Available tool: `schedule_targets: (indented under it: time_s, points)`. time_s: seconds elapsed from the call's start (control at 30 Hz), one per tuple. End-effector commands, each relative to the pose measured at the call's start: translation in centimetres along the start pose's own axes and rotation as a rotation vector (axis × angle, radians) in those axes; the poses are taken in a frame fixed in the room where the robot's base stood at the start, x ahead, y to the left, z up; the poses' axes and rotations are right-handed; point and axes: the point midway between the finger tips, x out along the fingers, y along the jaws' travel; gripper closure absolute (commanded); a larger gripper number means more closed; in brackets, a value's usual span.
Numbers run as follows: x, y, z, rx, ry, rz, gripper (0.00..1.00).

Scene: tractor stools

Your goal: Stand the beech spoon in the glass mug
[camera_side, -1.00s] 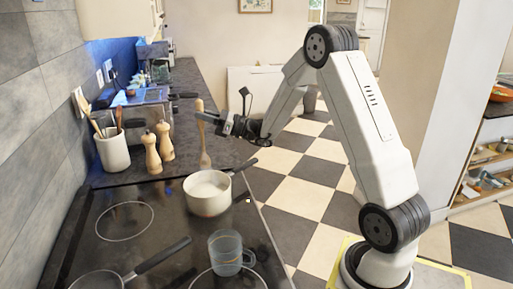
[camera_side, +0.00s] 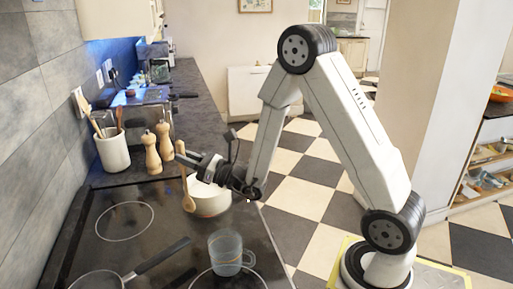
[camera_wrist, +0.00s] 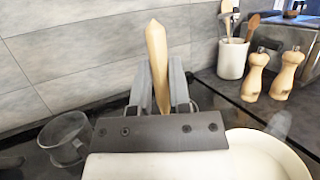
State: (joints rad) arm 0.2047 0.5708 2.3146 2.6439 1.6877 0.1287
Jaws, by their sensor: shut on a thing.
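The beech spoon (camera_side: 184,178) is held nearly upright in my gripper (camera_side: 186,160), its bowl end hanging low in front of the white pot's left side. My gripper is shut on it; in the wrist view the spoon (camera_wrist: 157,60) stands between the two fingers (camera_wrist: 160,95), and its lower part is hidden. The glass mug (camera_side: 226,252) stands upright on the hob at the front, nearer the side camera than the spoon and to its right. In the wrist view the glass mug (camera_wrist: 66,139) is at the lower left, apart from the gripper.
A white saucepan (camera_side: 214,207) stands behind the mug, partly hidden by my gripper; it fills the lower right of the wrist view. A frying pan (camera_side: 98,281) is at front left. Two pepper mills (camera_side: 152,153) and a utensil pot (camera_side: 114,152) stand at the back left.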

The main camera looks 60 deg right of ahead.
Motion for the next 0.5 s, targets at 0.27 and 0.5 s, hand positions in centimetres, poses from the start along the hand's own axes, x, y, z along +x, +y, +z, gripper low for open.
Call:
schedule_targets:
  time_s: [0.27, 0.5]
  points:
    - [-0.64, 1.26, -0.44, -0.008, 0.000, -0.022, 1.00]
    - [-0.63, 1.23, -0.42, -0.008, -0.001, -0.021, 1.00]
